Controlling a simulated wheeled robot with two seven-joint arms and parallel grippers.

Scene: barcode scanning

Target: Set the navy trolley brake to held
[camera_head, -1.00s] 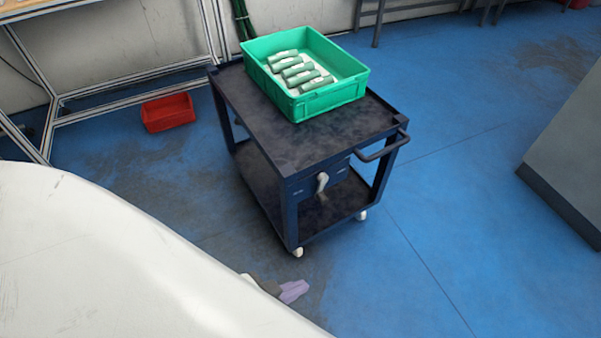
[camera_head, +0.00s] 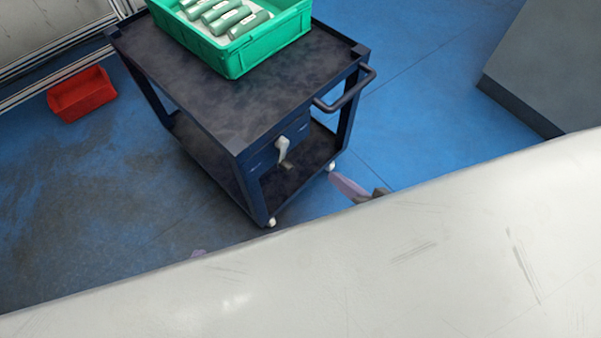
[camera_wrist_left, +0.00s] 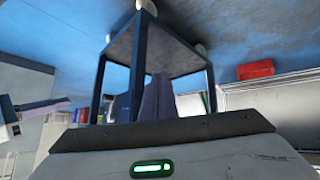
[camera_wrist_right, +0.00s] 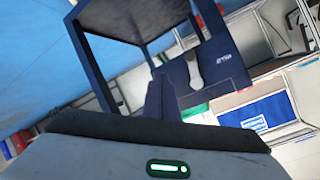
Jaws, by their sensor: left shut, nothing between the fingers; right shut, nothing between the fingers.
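The navy trolley (camera_head: 225,90) stands on the blue floor at upper middle. On its front panel, below the top shelf, a pale lever (camera_head: 283,147) hangs mostly downward. Small marks flank it, too small to read. The lever also shows in the right wrist view (camera_wrist_right: 193,68). My right gripper (camera_head: 347,187) is shut and empty, to the right of the lever in the head view. Only a tip of my left gripper (camera_head: 198,253) shows, lower left of the trolley. Its shut, empty fingers show in the left wrist view (camera_wrist_left: 155,98). Neither gripper appears to touch the lever.
A green crate (camera_head: 243,57) with several green-grey cylinders sits on the trolley. A dark push handle (camera_head: 347,95) juts from its right side. A red bin (camera_head: 82,94) lies on the floor at left. A grey block (camera_head: 545,70) stands at right. A large white surface hides the lower head view.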

